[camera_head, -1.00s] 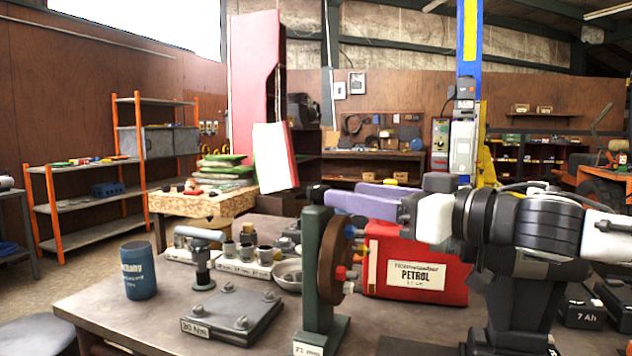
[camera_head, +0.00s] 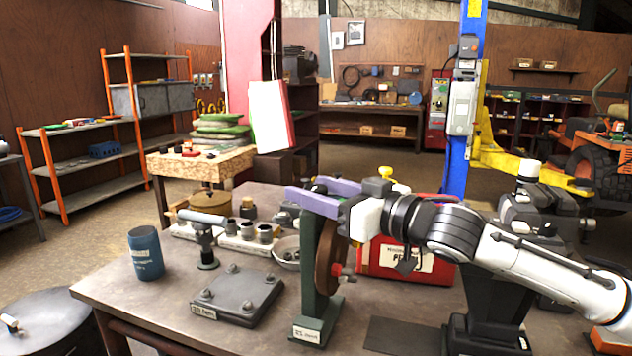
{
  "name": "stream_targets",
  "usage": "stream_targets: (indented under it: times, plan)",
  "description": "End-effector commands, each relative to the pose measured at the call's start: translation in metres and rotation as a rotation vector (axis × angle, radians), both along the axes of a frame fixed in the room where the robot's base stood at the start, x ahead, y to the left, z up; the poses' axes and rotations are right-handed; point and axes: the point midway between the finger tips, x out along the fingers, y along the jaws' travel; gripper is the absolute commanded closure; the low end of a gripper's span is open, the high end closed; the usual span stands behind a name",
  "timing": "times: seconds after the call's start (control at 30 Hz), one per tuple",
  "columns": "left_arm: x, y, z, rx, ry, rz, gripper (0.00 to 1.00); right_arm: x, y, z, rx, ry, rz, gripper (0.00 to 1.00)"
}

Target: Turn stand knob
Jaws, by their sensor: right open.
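The green stand (camera_head: 309,270) stands upright near the front of the workbench. It carries a brown disc (camera_head: 327,255) on its right side, with a red-tipped fitting (camera_head: 343,271) low on the disc. A small dark knob (camera_head: 319,188) shows at the top of the stand. My right gripper (camera_head: 306,187) reaches in from the right with its purple fingers apart at the stand's top. The knob appears between the fingers; I cannot tell whether they touch it. The near finger hides part of the stand's top. My left gripper is not in view.
A red petrol can (camera_head: 375,262) stands right behind the disc, partly hidden by my arm. Left of the stand are a grey bolted plate (camera_head: 236,294), a blue can (camera_head: 146,253) and several metal cups (camera_head: 248,208). The front left of the workbench (camera_head: 118,290) is clear.

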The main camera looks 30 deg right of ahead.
Motion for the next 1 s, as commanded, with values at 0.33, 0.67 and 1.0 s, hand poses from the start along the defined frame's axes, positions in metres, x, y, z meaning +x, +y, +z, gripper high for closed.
stream_targets:
  times: [0.33,0.67,1.0]
  plan:
    - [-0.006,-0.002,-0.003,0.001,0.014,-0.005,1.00,0.001,0.000,0.000,0.000,0.000,0.000,0.61]
    - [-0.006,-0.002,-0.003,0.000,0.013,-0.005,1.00,0.001,0.001,-0.001,0.000,0.000,-0.005,0.90]
    - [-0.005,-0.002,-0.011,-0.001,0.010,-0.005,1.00,0.000,0.003,-0.001,0.007,-0.003,-0.128,0.90]
